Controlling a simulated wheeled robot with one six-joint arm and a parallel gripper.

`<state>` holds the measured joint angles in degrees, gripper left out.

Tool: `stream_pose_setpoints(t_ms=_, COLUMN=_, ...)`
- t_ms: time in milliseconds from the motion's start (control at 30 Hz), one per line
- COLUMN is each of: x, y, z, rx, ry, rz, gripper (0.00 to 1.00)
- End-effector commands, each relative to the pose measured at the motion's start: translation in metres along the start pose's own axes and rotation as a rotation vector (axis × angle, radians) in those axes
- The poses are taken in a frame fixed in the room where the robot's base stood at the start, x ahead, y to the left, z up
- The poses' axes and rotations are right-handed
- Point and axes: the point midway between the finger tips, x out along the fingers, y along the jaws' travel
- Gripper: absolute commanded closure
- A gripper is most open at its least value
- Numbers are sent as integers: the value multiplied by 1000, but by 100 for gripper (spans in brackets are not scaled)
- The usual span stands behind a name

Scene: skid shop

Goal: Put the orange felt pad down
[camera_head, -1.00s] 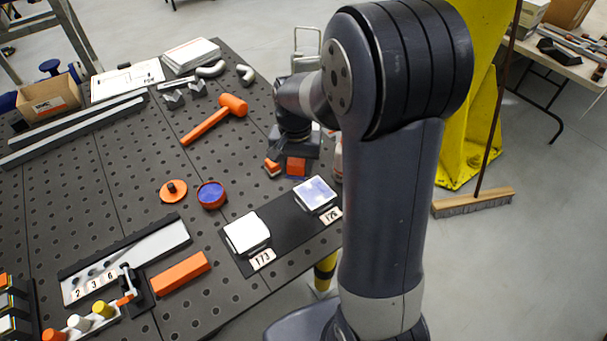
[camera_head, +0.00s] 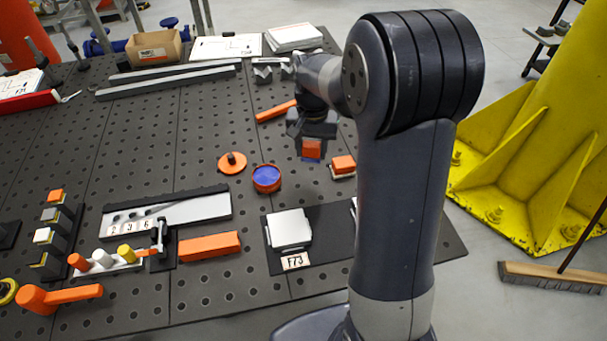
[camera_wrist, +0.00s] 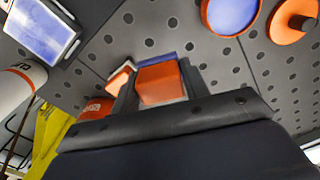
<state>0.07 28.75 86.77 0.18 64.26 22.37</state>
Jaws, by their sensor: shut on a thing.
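My gripper (camera_head: 311,144) is shut on the orange felt pad (camera_head: 311,149), a small orange block with a blue layer on its underside. The pad (camera_wrist: 162,85) shows between the two fingers in the wrist view. I cannot tell how far above the perforated table (camera_head: 200,290) it is. A second orange block with a pale base (camera_head: 343,164) stands just to the right of the gripper in the head view. To the left is an open round orange tin with blue inside (camera_head: 266,177), its orange lid (camera_head: 231,163) beside it.
An orange-headed mallet (camera_head: 276,111) lies behind the gripper. Bare table shows between these things.

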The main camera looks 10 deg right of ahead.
Motion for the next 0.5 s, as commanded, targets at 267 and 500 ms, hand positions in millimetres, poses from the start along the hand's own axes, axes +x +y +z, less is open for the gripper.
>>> stream_pose_setpoints(t_ms=267, x=40, y=0, z=1, rx=0, ry=-2, rz=1, gripper=75)
stream_pose_setpoints(t_ms=500, x=72, y=1, z=1, rx=0, ry=-4, rz=2, gripper=75)
